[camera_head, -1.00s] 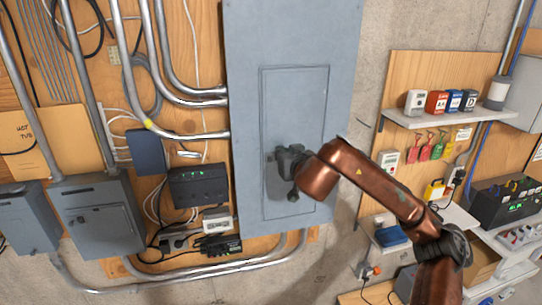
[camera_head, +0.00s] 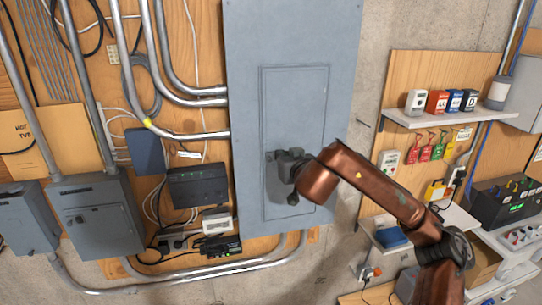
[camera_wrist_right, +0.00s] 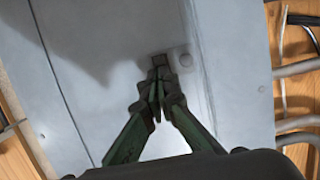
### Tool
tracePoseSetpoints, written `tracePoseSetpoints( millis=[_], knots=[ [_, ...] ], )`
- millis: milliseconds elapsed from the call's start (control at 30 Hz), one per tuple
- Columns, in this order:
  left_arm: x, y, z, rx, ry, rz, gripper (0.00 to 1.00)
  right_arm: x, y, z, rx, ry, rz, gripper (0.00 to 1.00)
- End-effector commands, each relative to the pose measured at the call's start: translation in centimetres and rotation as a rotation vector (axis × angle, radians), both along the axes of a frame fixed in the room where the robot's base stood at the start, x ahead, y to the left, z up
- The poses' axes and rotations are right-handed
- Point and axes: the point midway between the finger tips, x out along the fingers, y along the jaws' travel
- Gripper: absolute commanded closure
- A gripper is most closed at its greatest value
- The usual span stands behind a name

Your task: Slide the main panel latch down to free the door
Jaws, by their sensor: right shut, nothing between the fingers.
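The main panel (camera_head: 295,40) is a tall blue-grey metal box, and its rectangular door (camera_head: 297,105) is in the middle of the head view. My right gripper (camera_head: 270,156) is at the door's left side, with its fingers shut and empty. In the right wrist view the closed fingertips (camera_wrist_right: 160,82) are at a small dark latch (camera_wrist_right: 160,60) near the door's edge. The tips overlap its lower part, and I cannot tell whether they touch it. A pale plate (camera_wrist_right: 184,60) sits beside it. In the head view my gripper hides the latch. My left gripper is not in view.
Conduits (camera_head: 190,92) and a black box (camera_head: 197,186) are on the board left of the panel. Grey boxes (camera_head: 95,215) hang further left. At right, a shelf (camera_head: 425,118) holds small boxes. Bare concrete wall (camera_head: 375,60) lies between panel and shelf.

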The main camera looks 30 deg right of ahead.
Motion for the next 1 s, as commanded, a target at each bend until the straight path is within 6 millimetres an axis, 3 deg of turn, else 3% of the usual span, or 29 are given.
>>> tracePoseSetpoints(
  millis=[567,1000],
  knots=[
    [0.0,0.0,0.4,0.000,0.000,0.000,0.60,-0.1,0.0,0.4,0.001,0.000,0.000,1.00],
    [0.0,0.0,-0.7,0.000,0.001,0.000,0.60,-3.1,0.7,0.5,-0.001,-0.003,-0.001,1.00]
  ],
)
